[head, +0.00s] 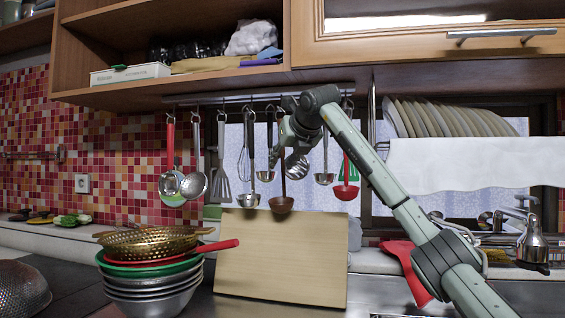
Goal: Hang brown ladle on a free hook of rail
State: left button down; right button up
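The brown ladle (281,205) hangs upright, bowl down, in front of the window and the cutting board's top edge. My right gripper (284,143) is at the upper part of its handle and appears shut on it. The fingers and wrist hide the handle's top, so I cannot see whether it touches a hook. The rail (235,98) runs under the wall cabinet, just above the gripper. My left gripper is out of view.
A wooden cutting board (285,262) leans below the rail. A stack of bowls (155,290) with a golden colander (150,241) stands to its left. A plate rack (450,118) is at the right, with a kettle (533,243) below it.

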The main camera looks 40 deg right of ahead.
jog(key=v, duration=1.1)
jog(key=shift+s+r, duration=0.2)
jog(key=shift+s, duration=0.05)
jog(key=shift+a, duration=0.1)
